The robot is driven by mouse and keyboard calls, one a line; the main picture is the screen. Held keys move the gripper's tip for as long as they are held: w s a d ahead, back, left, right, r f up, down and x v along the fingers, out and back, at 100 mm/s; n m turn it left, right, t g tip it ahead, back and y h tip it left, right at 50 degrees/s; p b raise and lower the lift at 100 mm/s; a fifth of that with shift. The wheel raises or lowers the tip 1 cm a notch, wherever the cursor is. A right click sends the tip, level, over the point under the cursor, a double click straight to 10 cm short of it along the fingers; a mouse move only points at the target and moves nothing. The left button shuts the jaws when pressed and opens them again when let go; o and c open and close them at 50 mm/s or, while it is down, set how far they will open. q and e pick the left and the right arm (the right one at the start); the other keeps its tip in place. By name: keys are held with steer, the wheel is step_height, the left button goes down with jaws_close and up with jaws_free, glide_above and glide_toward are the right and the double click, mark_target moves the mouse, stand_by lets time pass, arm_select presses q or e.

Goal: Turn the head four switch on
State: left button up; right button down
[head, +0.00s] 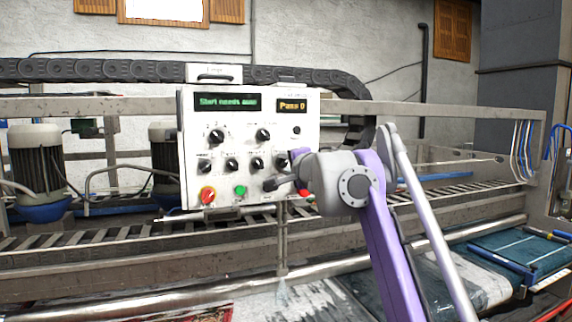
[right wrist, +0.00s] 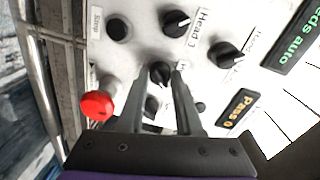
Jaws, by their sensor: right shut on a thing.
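The white control panel (head: 250,140) stands in the middle of the head view, with rows of black rotary knobs. My right gripper (right wrist: 160,88) is at the panel's lower right, with its two fingers closed around a small black knob (right wrist: 160,72), which appears to be the head four switch. The fingers and hand hide part of this knob and its label, so its setting cannot be told. The knob labelled Head 3 (right wrist: 178,22) is beside it. My left gripper is not in view.
The panel's screens (head: 227,102) read about "Start needs auto" and "Pass 0". Red (head: 207,195) and green (head: 240,191) buttons sit along its bottom. Another red button (right wrist: 97,105) is close to my right fingers. A metal conveyor frame (head: 130,235) runs behind and below.

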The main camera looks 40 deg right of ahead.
steer(key=c, duration=0.6)
jaws_free()
steer(key=shift+s+a, duration=0.1)
steer(key=shift+s, duration=0.4)
steer(key=b+v, duration=0.2)
steer(key=v, duration=0.8)
steer(key=shift+w, duration=0.1)
steer(key=shift+w, duration=0.1)
